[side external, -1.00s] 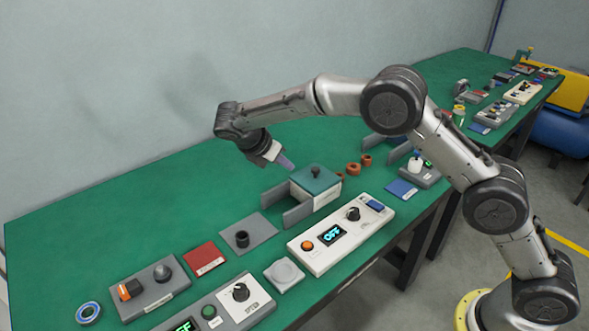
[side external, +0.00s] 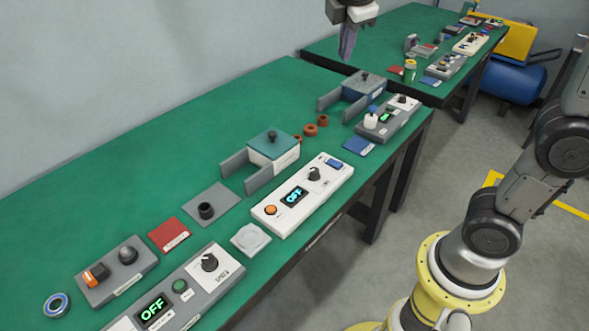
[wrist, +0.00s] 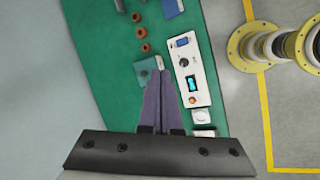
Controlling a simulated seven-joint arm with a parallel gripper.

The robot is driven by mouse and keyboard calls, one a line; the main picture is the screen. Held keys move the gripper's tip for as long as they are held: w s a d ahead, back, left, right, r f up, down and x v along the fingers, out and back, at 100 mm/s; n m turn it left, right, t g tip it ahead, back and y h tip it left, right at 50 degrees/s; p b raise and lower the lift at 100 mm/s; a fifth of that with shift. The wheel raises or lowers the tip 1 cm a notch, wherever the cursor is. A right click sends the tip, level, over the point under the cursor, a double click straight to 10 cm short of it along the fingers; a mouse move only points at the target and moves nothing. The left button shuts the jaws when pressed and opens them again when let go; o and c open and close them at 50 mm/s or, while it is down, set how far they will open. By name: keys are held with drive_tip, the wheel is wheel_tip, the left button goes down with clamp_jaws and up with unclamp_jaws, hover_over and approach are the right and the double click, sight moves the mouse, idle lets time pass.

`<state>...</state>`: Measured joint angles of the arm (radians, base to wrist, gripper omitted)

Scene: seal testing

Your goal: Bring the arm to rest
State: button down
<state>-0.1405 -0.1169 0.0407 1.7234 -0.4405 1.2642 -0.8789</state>
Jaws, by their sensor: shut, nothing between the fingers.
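My gripper (side external: 346,42) is at the top of the side view, raised above the far end of the near bench. Its purple-grey fingers are together with nothing between them. In the wrist view my gripper (wrist: 159,88) points down over the green bench. The lidded block with a teal top (side external: 271,144) sits in its grey holder below and to the left. Most of my arm's upper part is outside the side view.
A second bench (side external: 345,50) stands behind. The air around my gripper is clear.

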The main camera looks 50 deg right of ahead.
drive_tip(key=s+f+m+t+y, duration=0.25)
drive_tip(key=s+m, duration=0.35)
drive_tip(key=s, duration=0.7)
drive_tip(key=s+a+f+m+y, duration=0.2)
drive_tip(key=s+a+f+m, duration=0.2)
drive_tip(key=f, duration=0.4)
drive_tip(key=s+m, duration=0.1)
drive_tip(key=m, duration=0.1)
drive_tip(key=shift+f+m, duration=0.25)
drive_tip(key=shift+m, duration=0.05)
drive_tip(key=c, duration=1.5)
unclamp_jaws()
drive_tip(key=shift+s+a, duration=0.1)
drive_tip(key=shift+c, duration=0.2)
